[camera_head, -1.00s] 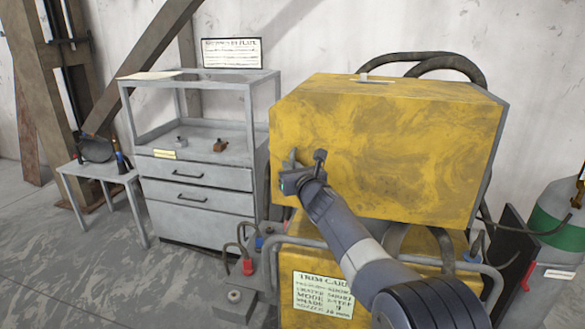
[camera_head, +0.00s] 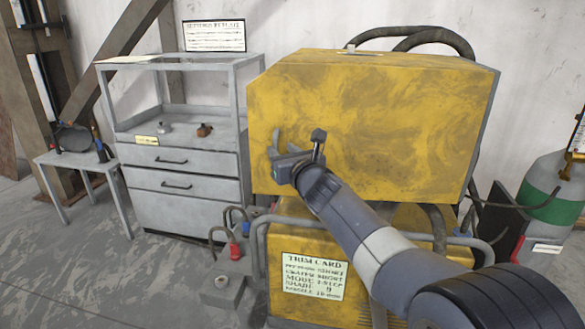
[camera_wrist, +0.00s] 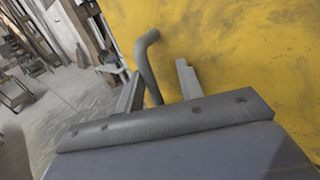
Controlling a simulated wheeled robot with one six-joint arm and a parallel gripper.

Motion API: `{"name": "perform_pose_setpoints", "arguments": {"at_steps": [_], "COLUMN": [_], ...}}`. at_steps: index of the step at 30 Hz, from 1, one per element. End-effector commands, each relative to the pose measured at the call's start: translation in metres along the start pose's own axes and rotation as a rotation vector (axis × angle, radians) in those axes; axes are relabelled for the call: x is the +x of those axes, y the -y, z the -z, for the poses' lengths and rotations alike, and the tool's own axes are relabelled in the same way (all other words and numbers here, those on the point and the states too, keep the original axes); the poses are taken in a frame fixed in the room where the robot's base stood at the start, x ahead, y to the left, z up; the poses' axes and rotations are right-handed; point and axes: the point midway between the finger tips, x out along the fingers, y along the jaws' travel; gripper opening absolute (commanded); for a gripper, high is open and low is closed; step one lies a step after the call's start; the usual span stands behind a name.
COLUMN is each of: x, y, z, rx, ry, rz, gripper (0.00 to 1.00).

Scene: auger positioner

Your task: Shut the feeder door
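The feeder is a large yellow, stained cabinet (camera_head: 390,110), and its broad yellow front panel appears flat and closed in the head view. I cannot make out a separate door edge. A grey bent rod handle (camera_wrist: 147,62) stands out in front of the yellow surface in the wrist view. My gripper (camera_head: 281,150) is at the left part of the yellow front. In the wrist view its two fingers are apart, with the rod between them, nearer the left finger. A gap shows between the rod and the right finger. The rod's lower end is hidden behind my gripper body.
A grey drawer cabinet (camera_head: 185,212) stands left of the feeder, and a small grey table (camera_head: 75,160) is further left. A green-banded gas cylinder (camera_head: 550,200) stands at right. Open floor lies at lower left.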

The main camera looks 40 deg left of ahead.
Motion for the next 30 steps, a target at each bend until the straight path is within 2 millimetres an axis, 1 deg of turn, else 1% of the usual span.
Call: {"name": "perform_pose_setpoints", "arguments": {"at_steps": [1, 4, 9, 13, 20, 21, 24, 27, 30], "x": [-0.010, -0.021, -0.034, -0.038, -0.038, -0.037, -0.038, -0.043, -0.049], "y": [0.012, 0.011, 0.011, 0.011, 0.011, 0.002, 0.000, -0.003, -0.008], "z": [0.004, 0.002, 0.003, 0.002, 0.003, 0.001, 0.002, 0.003, 0.003], "rx": [0.000, 0.000, 0.001, 0.001, 0.002, 0.001, 0.001, 0.001, 0.000], "ry": [-0.006, -0.006, -0.009, -0.009, -0.010, -0.004, -0.004, -0.003, -0.001], "rz": [0.023, 0.023, 0.023, 0.023, 0.023, 0.006, 0.005, 0.004, 0.004], "gripper": [0.19, 0.28, 0.33, 0.36, 0.36, 0.36, 0.26, 0.18, 0.17]}}
